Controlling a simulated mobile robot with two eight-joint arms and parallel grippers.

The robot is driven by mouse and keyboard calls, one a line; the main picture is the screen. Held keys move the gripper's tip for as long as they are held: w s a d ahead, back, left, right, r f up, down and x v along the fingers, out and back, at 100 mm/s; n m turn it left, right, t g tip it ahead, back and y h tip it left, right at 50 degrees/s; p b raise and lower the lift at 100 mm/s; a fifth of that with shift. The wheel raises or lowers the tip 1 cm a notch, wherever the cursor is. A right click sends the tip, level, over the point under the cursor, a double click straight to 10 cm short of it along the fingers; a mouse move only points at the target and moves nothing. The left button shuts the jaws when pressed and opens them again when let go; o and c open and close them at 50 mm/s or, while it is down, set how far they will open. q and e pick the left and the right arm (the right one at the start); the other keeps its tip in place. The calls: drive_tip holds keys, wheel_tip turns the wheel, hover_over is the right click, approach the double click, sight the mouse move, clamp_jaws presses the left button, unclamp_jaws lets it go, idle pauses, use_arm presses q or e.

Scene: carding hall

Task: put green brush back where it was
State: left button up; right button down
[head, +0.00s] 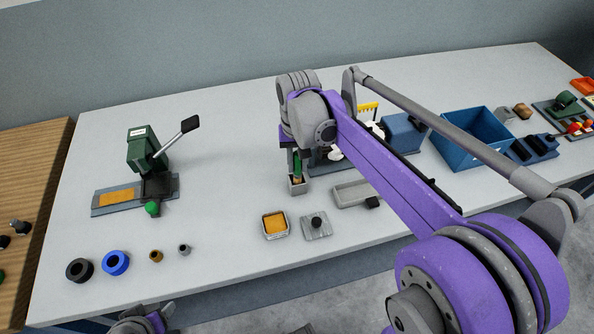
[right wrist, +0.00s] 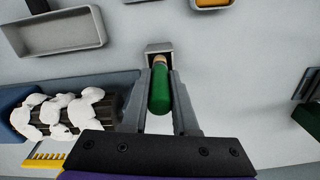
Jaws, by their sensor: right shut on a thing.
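The green brush (right wrist: 160,92) stands between the two fingers of my right gripper (right wrist: 160,98), which is shut on it. Its tan end points into the mouth of a small grey square holder (right wrist: 157,48). In the head view the green brush (head: 297,166) is upright under my right gripper (head: 297,160), with its lower end at or inside the holder (head: 297,187). How deep it sits is hard to tell. Part of my left arm shows at the bottom edge, but its fingers are not visible.
Right beside the holder is a carding device with white fluff (right wrist: 70,110) and a yellow comb (head: 367,107). A grey tray (head: 352,194), an orange-filled tray (head: 275,225) and a plate with a black knob (head: 316,225) lie nearer. A green press (head: 148,150) stands left. A blue bin (head: 474,135) is right.

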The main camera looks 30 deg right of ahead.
sight(297, 170)
drive_tip(key=shift+w+f, duration=0.1)
drive_tip(key=shift+f, duration=1.55)
drive_tip(key=shift+f, duration=0.15)
drive_tip(key=c, duration=0.7)
unclamp_jaws()
drive_tip(key=shift+r, duration=0.3)
wheel_tip(297, 170, up, 12)
drive_tip(key=shift+f+p, duration=0.1)
drive_tip(key=shift+p, duration=0.3)
